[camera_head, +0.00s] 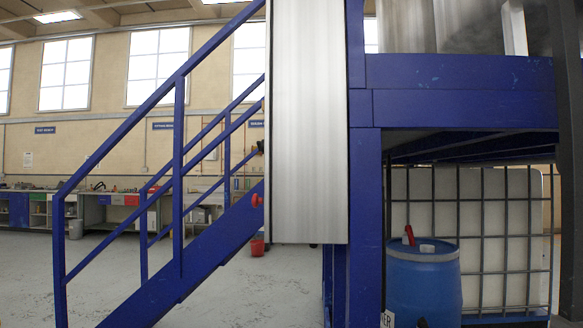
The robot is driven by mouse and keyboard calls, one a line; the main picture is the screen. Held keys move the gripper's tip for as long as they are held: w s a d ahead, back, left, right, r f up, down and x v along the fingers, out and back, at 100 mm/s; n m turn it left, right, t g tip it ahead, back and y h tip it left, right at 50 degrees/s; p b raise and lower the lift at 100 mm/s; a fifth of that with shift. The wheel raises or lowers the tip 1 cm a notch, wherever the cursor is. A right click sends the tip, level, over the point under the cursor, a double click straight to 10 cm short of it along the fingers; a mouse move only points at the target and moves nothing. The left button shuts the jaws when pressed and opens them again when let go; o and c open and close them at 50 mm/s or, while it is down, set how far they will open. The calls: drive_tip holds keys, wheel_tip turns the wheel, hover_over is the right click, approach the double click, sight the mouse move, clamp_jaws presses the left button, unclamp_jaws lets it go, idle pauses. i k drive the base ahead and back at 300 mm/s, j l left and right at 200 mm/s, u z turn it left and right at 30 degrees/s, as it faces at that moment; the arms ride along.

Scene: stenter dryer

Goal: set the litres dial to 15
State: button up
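I cannot make out a litres dial anywhere in the head view. A tall brushed-metal panel (308,120) hangs or stands in the centre, and its visible face shows no dial or scale. A small red knob-like part (256,200) sticks out at the panel's lower left edge; I cannot tell what it belongs to. My gripper is not in view.
Blue stairs with railings (178,180) rise on the left. A blue steel frame (460,108) carries a platform on the right. Below it stand a blue drum (423,285) and a caged white tank (500,225). Grey floor (215,300) lies open behind the stairs.

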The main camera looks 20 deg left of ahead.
sight(260, 144)
drive_tip(key=i+j, duration=0.15)
drive_tip(key=j, duration=0.2)
drive_tip(key=i+j+z, duration=0.1)
drive_tip(key=j, duration=0.3)
drive_tip(key=i+j, duration=0.25)
drive_tip(key=j, duration=0.6)
drive_tip(key=i+j, duration=0.1)
drive_tip(key=j, duration=0.35)
